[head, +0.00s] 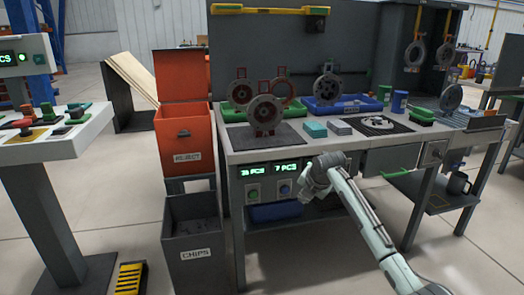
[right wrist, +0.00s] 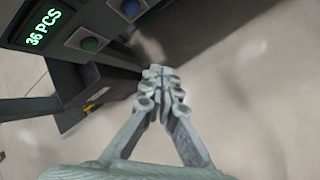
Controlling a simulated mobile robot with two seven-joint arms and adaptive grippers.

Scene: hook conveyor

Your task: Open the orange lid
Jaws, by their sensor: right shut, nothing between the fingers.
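The orange bin (head: 187,140) marked REJECT stands left of the workbench. Its orange lid (head: 181,76) stands raised at the back of the bin, above the opening. My left gripper is not in view.
A dark open CHIPS bin (head: 193,235) stands in front of the orange bin. The workbench (head: 290,150) carries wheel-like parts and trays. A panel with buttons (head: 268,185) is close to my right gripper. A grey console (head: 60,145) stands at left.

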